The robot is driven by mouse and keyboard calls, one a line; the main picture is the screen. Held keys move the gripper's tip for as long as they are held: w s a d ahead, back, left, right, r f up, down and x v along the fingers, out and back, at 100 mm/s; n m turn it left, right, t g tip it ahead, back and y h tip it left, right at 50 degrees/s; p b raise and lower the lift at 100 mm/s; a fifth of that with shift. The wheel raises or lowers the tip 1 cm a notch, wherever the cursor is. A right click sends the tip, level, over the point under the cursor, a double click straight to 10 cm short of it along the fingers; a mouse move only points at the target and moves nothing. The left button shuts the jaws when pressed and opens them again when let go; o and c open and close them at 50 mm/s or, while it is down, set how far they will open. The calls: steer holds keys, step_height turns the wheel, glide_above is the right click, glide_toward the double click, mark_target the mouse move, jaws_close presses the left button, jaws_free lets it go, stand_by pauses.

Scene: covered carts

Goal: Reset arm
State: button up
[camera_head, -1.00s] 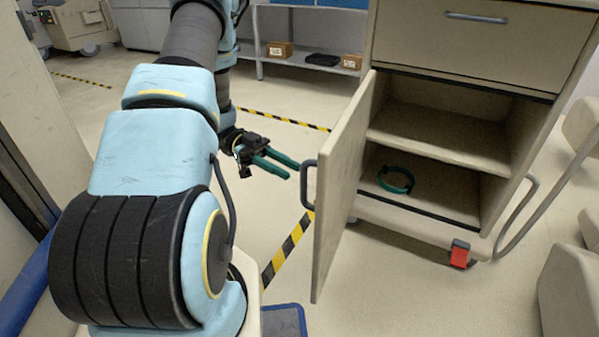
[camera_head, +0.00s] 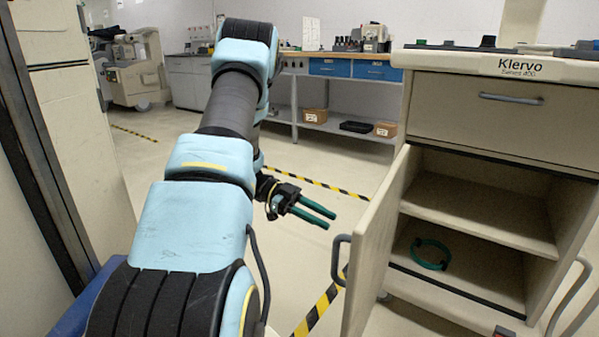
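My gripper (camera_head: 324,219) shows in the head view at the centre, left of the cart's open door. Its two teal fingers are apart, with nothing between them. They point right toward the door (camera_head: 378,243) and appear clear of it. My light blue arm (camera_head: 196,215) rises from the lower left, with a bend at the top, and the gripper hangs to its right.
The beige cart (camera_head: 490,125) at right has an open lower compartment with a shelf (camera_head: 480,208). A teal ring (camera_head: 430,254) lies on its floor. A workbench with blue drawers (camera_head: 372,70) stands behind. Yellow-black tape (camera_head: 320,310) marks the floor.

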steer(key=w+d+r+n+t, duration=0.2)
steer(key=w+d+n+t, duration=0.15)
steer(key=w+t, duration=0.45)
steer(key=w+a+r+n+t+y, duration=0.4)
steer(key=w+a+n+t+y, duration=0.2)
steer(key=w+n+t, duration=0.1)
steer(key=s+a+n+g+y, duration=0.2)
steer(key=s+a+n+y, duration=0.5)
steer(key=s+a+n, duration=0.35)
steer(key=s+d+n+g, duration=0.1)
steer(key=s+n+g, duration=0.3)
steer(key=s, duration=1.1)
step_height(320, 180, up, 30)
steer(key=p, duration=3)
steer(key=shift+w+r+m, duration=0.15)
steer(key=shift+w+m, duration=0.05)
steer(key=shift+m, duration=0.1)
